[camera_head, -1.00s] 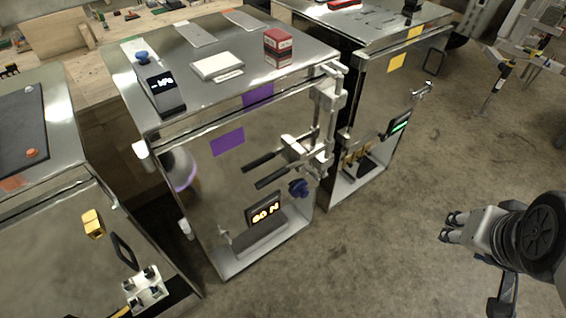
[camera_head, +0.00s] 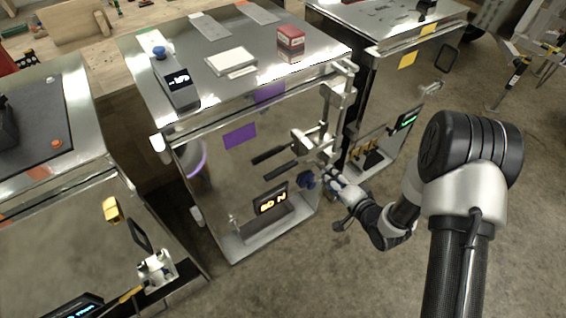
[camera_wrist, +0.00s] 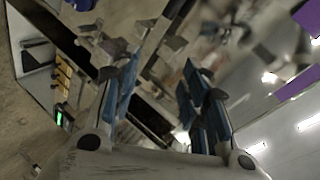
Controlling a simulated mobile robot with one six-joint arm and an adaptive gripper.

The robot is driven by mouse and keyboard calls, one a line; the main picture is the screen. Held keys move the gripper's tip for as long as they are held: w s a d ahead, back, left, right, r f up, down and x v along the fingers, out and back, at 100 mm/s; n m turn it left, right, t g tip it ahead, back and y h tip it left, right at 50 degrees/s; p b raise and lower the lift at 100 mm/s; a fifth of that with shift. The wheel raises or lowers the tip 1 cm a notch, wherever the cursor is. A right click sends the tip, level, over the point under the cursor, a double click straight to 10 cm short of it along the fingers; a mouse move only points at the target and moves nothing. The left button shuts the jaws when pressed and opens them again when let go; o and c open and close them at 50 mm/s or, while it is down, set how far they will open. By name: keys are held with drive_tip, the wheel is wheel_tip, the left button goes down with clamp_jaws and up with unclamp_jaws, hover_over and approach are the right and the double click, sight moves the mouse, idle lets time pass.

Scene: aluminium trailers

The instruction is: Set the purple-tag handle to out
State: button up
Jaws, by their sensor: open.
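The purple-tag unit is the metal cabinet in the middle of the head view, with a purple tag (camera_head: 239,136) on its front. Its handle (camera_head: 275,160) shows as two dark grips, one above the other, pointing left from a silver mechanism on the right part of the front. I cannot tell whether the fingers touch anything.
An orange-lit display (camera_head: 270,203) sits low on the front. A yellow-tag cabinet (camera_head: 408,58) stands close on the right, with a green-lit display (camera_head: 407,118). A red box (camera_head: 290,40) is on top of the middle cabinet. The floor (camera_head: 285,285) in front is open.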

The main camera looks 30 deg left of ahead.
sight(279, 172)
drive_tip(key=s+a+f+m+g+y, duration=0.1)
drive_tip(key=s+a+f+y, duration=0.1)
drive_tip(key=s, duration=0.2)
drive_tip(key=s+a+f+m+y, duration=0.1)
drive_tip(key=s+a+f, duration=0.1)
drive_tip(key=s+f, duration=0.15)
drive_tip(key=b+x, duration=0.1)
drive_tip(key=x, duration=0.4)
drive_tip(key=b+x, duration=0.1)
drive_tip(key=x, duration=0.5)
drive_tip(key=r+b+x, duration=0.1)
drive_tip(key=b+x, duration=0.1)
drive_tip(key=x, duration=0.3)
drive_tip(key=shift+a, duration=0.45)
clamp_jaws()
